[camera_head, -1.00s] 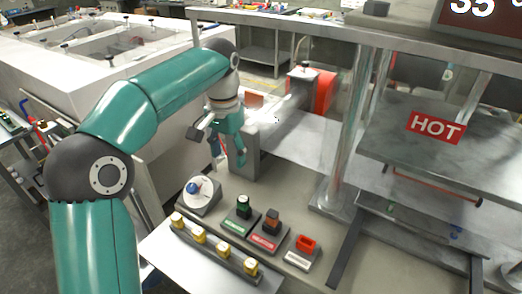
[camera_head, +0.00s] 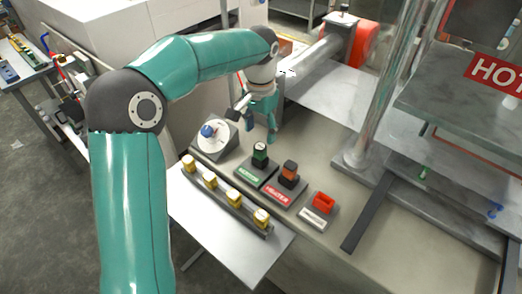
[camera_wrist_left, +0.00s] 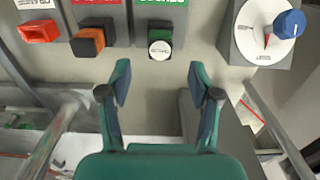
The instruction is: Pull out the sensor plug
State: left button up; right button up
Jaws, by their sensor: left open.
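A dark plug with a green top (camera_head: 259,154) stands in a socket with a green label. I take it as the sensor plug; the label is hard to read. In the left wrist view this plug (camera_wrist_left: 160,45) is upright in its socket. My left gripper (camera_head: 262,130) is open and empty, just beyond the plug in the head view. In the left wrist view its fingertips (camera_wrist_left: 162,82) stand wide apart, with the plug ahead between their lines and not touched. An orange and black plug (camera_head: 289,172) sits beside it on a red label, which reads HEATER. My right gripper is not in view.
A dial with a blue knob (camera_head: 208,132) stands left of the plugs. A rail with several yellow pieces (camera_head: 228,195) lies in front. A metal post (camera_head: 385,90) and a HOT plate stand further right.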

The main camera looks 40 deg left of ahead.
aim_at(260, 146)
pick_arm(q)
notch_tip(260, 146, down, 8)
jog(key=shift+f, duration=0.1)
dwell(0.4)
grip_shut()
